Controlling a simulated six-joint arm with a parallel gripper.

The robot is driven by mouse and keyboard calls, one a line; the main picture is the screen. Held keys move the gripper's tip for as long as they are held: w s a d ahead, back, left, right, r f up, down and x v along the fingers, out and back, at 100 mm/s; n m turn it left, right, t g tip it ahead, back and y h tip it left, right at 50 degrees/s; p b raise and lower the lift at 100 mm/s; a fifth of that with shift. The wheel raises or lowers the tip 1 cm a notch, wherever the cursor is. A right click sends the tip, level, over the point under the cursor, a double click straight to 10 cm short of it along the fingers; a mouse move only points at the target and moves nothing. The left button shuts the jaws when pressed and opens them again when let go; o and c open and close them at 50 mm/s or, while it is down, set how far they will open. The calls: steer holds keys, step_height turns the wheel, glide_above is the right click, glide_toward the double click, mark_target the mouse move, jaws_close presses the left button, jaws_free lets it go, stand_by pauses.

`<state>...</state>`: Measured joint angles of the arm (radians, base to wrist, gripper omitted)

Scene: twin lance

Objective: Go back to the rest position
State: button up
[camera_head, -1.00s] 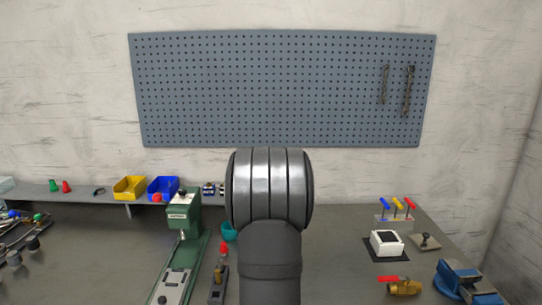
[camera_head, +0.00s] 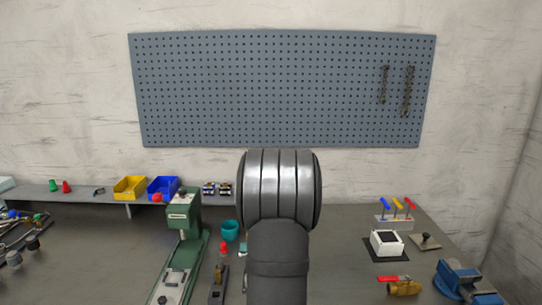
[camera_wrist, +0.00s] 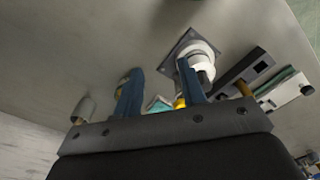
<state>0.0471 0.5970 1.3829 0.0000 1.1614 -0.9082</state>
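My gripper (camera_wrist: 158,84) shows in the wrist view as two blue fingers standing well apart on a dark bar. It is open and I see nothing held between the fingers. A small teal thing (camera_wrist: 157,104) and a bit of yellow show low between them, apparently beyond the gripper. In the head view my grey arm stands upright in the middle and hides the gripper.
A green machine (camera_head: 184,215) and a teal cup (camera_head: 229,230) stand left of my arm. At right are a white box (camera_head: 387,243), a blue vise (camera_head: 465,281) and a brass valve (camera_head: 404,286). A pegboard (camera_head: 280,90) hangs behind.

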steer(key=shift+d+f+m, duration=0.25)
steer(key=shift+d+m, duration=0.2)
steer(key=shift+m, duration=0.85)
steer(key=shift+d+f+m, duration=0.25)
steer(key=shift+d+m, duration=0.15)
steer(key=shift+m, duration=0.9)
steer(key=shift+d+f+m, duration=0.25)
steer(key=shift+d+m, duration=0.2)
steer(key=shift+m, duration=0.85)
